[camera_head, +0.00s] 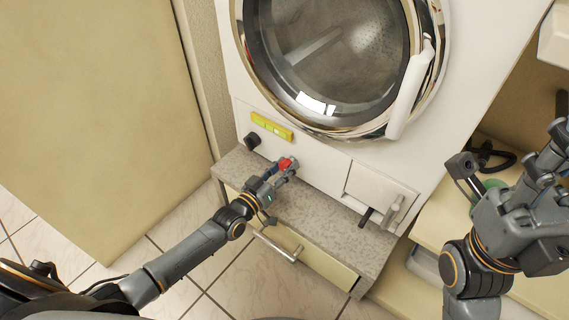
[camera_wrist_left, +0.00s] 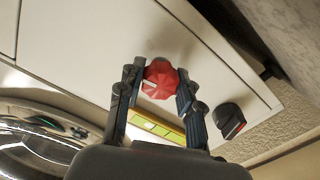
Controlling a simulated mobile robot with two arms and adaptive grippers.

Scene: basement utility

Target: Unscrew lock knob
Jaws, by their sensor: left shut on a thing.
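The red lock knob (camera_head: 285,163) sits on the white lower front panel of the washing machine, below the round door. It also shows in the left wrist view (camera_wrist_left: 160,78), where it has a faceted shape and a small white mark. My left gripper (camera_head: 281,174) is at the knob. In the left wrist view its two fingers (camera_wrist_left: 157,88) stand on either side of the knob and close on it. Whether the knob has come away from the panel cannot be told. My right gripper (camera_head: 525,180) is at the far right, away from the machine; its fingertips are hard to make out.
A black knob (camera_head: 252,140) and a yellow label (camera_head: 271,126) are on the panel left of the red knob. A panel flap (camera_head: 379,187) with a handle is to the right. A stone-topped ledge (camera_head: 330,238) with a drawer lies below. A beige cabinet (camera_head: 95,110) stands left.

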